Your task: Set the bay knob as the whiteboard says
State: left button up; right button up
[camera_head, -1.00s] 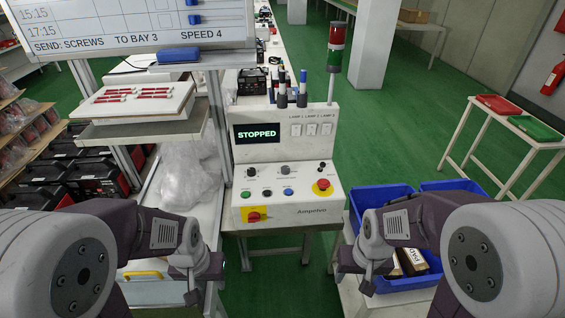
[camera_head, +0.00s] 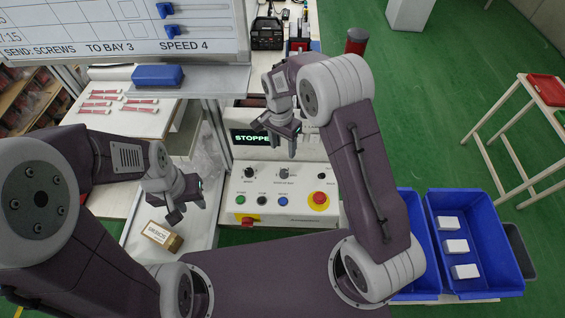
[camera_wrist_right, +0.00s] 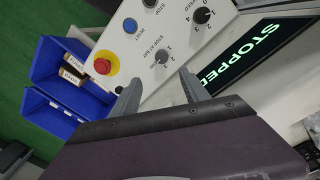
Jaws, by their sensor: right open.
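The whiteboard (camera_head: 120,25) at the upper left reads "SEND: SCREWS TO BAY 3 SPEED 4". The bay knob is the small dark knob (camera_wrist_right: 162,57) labelled "STOP AT BAY", with numbers around it; its pointer is too small to read surely. It is also in the head view (camera_head: 284,174) on the white control panel. My right gripper (camera_wrist_right: 158,78) is open and empty, its fingertips apart above the panel, with the knob just beyond the gap. In the head view my right gripper (camera_head: 284,146) covers part of the screen. My left gripper (camera_head: 187,210) hangs left of the panel; its opening is unclear.
The speed knob (camera_wrist_right: 201,15) is close beside the bay knob. A red stop button (camera_head: 319,200) and several coloured buttons share the panel. The screen (camera_wrist_right: 253,47) reads "STOPPED". A brown box (camera_head: 162,236) lies below my left gripper. Blue bins (camera_head: 515,262) stand right.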

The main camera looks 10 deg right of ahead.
aim_at(284, 171)
jog(key=f+p, duration=0.1)
jog(key=f, duration=0.3)
jog(key=f+p, duration=0.1)
jog(key=f, duration=0.4)
jog(key=f+p, duration=0.1)
jog(key=f, duration=0.4)
jog(key=shift+d+p, duration=0.25)
jog(key=shift+p, duration=0.05)
jog(key=shift+f, duration=0.3)
grip_shut()
